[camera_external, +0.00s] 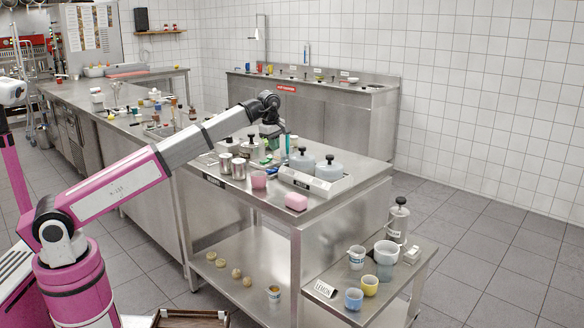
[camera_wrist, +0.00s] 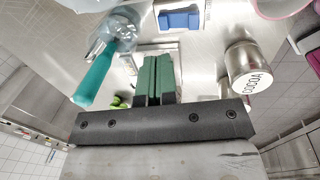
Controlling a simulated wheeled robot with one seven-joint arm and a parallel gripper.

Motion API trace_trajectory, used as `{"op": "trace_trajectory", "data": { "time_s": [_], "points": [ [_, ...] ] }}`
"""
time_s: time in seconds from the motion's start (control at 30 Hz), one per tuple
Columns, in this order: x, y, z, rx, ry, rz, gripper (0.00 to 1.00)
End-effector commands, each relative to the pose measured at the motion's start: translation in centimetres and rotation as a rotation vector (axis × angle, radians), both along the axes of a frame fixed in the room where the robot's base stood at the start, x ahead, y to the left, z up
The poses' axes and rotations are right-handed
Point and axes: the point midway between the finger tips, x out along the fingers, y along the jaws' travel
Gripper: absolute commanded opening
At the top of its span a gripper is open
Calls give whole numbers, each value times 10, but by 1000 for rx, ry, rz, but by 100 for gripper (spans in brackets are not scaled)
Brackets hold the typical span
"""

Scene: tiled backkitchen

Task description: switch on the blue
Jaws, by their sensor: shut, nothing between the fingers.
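A blue block-like part (camera_wrist: 180,19) sits on a pale plate at the top of the wrist view. I cannot tell whether it is a switch or what position it is in. My gripper (camera_wrist: 159,62) shows with its green fingertips together, empty. The tips point toward the blue part, with a gap between them in the picture. In the external view my gripper (camera_external: 270,133) is above the far part of the steel table (camera_external: 245,200).
A teal-handled tool (camera_wrist: 95,80) is left of the fingers, and a canister marked COCOA (camera_wrist: 247,68) is right. A lower side table (camera_external: 385,300) holds cups.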

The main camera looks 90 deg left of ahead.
Motion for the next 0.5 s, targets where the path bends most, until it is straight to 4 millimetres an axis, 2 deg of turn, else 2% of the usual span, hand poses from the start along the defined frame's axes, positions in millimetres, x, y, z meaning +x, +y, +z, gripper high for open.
{"op": "trace_trajectory", "data": {
  "time_s": [0.03, 0.2, 0.33, 0.5],
  "points": [
    [3, 2, 13, 1, -1, 0, 0],
    [6, 5, 42, 1, -1, 0, 0],
    [7, 6, 56, 0, 0, 0, 0],
    [6, 6, 64, -1, 1, 0, 0]
  ]
}}
